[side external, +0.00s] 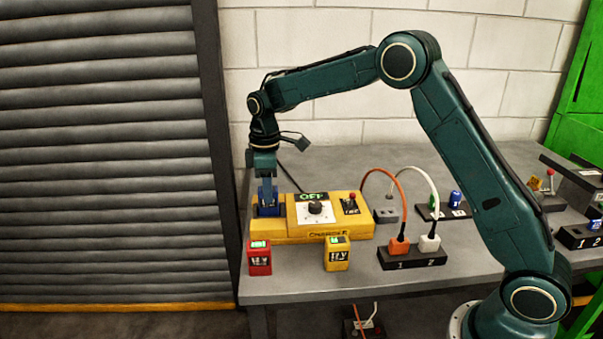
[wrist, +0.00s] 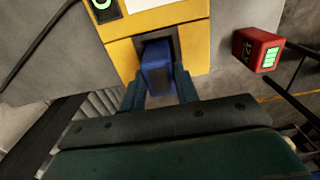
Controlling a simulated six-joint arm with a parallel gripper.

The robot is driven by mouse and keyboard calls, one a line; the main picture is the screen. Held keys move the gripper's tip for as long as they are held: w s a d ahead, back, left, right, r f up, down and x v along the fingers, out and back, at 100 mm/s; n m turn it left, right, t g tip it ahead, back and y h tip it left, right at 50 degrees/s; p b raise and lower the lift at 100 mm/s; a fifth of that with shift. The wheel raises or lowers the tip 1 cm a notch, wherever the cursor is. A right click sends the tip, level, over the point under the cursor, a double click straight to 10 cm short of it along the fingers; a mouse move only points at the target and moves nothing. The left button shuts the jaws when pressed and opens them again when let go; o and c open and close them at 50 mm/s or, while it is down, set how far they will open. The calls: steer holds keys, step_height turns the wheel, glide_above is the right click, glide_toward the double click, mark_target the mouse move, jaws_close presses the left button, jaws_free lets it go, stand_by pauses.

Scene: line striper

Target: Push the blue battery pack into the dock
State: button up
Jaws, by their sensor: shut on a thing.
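The blue battery pack (wrist: 158,76) is between the fingers of my gripper (wrist: 160,92), which is shut on it. In the wrist view its far end meets the dark square dock opening (wrist: 172,44) in the yellow machine (wrist: 192,34). How deep it sits in the dock I cannot tell. In the side view my gripper (side external: 267,192) points straight down at the left end of the yellow machine (side external: 320,230). The blue pack (side external: 270,211) shows low between the fingers there. The machine's display reads OFF, above a dial.
A red battery pack (side external: 260,258) and a yellow battery pack (side external: 337,254) stand in front of the machine. A black socket strip (side external: 412,257) with an orange and a white plug is to the right. The table's left edge is close to my gripper.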

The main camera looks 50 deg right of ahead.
steer(key=shift+f, duration=0.8)
steer(key=o, duration=1.3)
steer(key=shift+r, duration=0.1)
steer(key=shift+r, duration=3.35)
steer(key=shift+s+r, duration=0.1)
